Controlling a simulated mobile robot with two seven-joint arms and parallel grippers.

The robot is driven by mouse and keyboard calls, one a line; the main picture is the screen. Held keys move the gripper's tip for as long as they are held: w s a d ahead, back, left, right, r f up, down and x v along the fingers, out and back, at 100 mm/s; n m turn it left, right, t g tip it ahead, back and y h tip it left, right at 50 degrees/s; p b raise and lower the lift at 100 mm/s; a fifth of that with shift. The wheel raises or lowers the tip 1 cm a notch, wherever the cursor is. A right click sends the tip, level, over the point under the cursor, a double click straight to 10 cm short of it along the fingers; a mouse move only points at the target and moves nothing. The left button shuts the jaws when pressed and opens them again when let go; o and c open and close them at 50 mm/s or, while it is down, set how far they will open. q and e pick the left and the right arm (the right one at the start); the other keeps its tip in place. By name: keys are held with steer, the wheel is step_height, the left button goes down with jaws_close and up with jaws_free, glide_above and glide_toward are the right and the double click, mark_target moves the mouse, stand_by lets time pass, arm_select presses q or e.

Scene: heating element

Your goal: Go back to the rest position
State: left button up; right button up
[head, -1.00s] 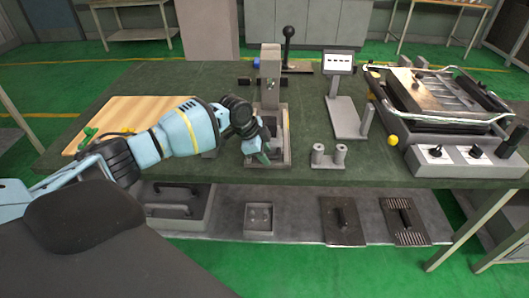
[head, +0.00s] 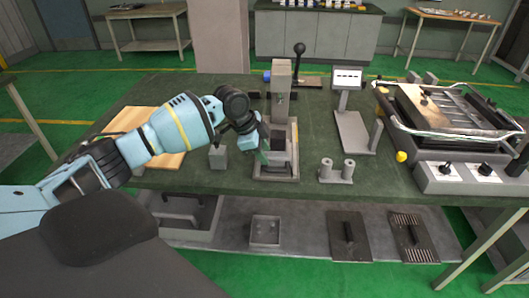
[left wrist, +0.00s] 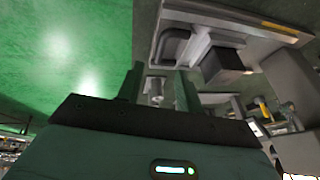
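My left gripper (head: 262,152) is at the front left of the grey press-like fixture (head: 282,90) on the green worktable. My left arm reaches in from the left over the table. In the left wrist view the two fingers of the left gripper (left wrist: 158,85) stand apart with nothing held between them. The fixture's base with a dark block (left wrist: 225,62) shows close beyond the fingers there. I cannot tell whether the gripper touches the fixture. My right gripper is not in view.
A wooden board (head: 170,158) and a small grey block (head: 218,157) lie near my left arm. A twin-post holder (head: 337,171), a stand with a white panel (head: 347,78) and a heating machine (head: 450,110) are to the right. A lower shelf (head: 300,220) holds plates.

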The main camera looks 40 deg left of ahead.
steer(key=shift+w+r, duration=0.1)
